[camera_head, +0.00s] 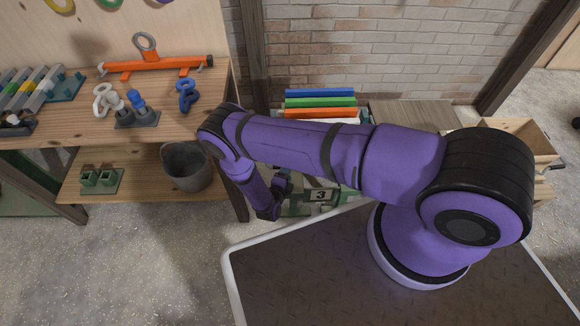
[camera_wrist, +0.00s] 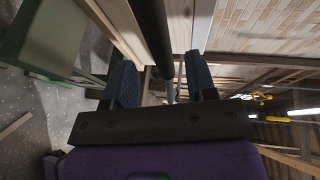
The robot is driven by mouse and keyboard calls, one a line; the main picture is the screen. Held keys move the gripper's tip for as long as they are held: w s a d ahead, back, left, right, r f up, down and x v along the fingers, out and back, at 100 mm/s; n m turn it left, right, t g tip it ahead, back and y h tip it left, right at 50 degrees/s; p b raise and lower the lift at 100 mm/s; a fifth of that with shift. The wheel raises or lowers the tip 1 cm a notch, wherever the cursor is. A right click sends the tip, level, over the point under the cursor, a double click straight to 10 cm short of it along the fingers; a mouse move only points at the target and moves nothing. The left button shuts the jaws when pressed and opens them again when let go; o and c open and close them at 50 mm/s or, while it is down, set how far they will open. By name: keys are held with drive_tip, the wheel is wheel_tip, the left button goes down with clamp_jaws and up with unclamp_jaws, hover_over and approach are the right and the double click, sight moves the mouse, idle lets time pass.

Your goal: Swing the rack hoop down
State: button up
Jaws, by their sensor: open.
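An orange rack-like bar (camera_head: 160,66) lies on the workbench in the head view, with a grey ring (camera_head: 144,44) upright at its back. I cannot tell if this ring is the rack hoop. My gripper (camera_head: 282,183) hangs low at the bench's right end, beside the stack of coloured pieces, and is partly hidden by my arm. In the wrist view its two fingers (camera_wrist: 162,85) are apart. A dark rod (camera_wrist: 152,32) runs down toward the gap between them; I cannot tell if it touches them.
The wooden bench (camera_head: 195,125) holds blue and grey shackles and other fittings. A dark bucket (camera_head: 186,166) stands on its lower shelf. Blue, green and orange pieces (camera_head: 320,101) are stacked right of the bench. A green unit with a "3" label (camera_head: 320,196) is close to my gripper.

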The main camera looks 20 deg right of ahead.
drive_tip(key=shift+x, duration=2.5)
